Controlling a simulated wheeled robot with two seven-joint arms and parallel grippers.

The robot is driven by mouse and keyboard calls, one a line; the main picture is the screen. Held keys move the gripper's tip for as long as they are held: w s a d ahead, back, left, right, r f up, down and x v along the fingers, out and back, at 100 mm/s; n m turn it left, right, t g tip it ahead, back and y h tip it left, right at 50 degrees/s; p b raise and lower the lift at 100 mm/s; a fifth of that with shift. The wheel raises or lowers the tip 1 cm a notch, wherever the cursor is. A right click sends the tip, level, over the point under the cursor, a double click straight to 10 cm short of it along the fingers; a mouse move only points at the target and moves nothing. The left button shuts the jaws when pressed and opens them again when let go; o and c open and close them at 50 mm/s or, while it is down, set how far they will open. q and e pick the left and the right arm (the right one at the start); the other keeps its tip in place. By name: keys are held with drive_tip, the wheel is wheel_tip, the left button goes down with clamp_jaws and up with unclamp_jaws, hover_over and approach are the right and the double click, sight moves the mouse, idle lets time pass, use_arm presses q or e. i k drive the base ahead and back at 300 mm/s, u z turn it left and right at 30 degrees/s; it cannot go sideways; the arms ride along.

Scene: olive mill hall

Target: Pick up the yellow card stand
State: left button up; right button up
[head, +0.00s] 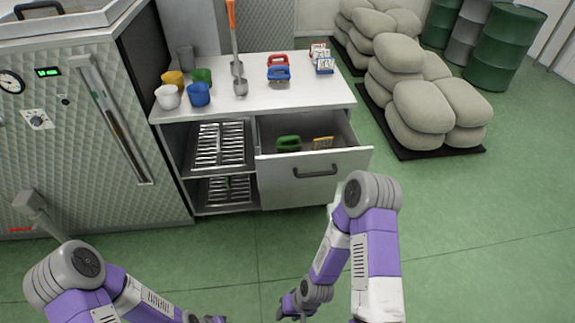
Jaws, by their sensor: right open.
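The yellow card stand (323,143) sits inside the open drawer (312,178), toward its right side; the drawer front hides its lower part. My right gripper (292,315) is at the bottom edge of the head view, open and well short of the drawer, with nothing seen in it. My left gripper (213,319) barely shows at the bottom edge, cut off, so its jaws cannot be made out. Neither gripper touches the stand.
A green handled item (288,143) lies left of the stand in the drawer. On the counter (235,112) are several cups, a red card stand (318,50), a blue card stand (325,66) and an orange-handled tool (235,40). Sacks (420,90) stand right. Floor in front is clear.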

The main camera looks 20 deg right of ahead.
sight(322, 144)
drive_tip(key=u, duration=0.9)
drive_tip(key=i, duration=1.6)
drive_tip(key=z, duration=0.8)
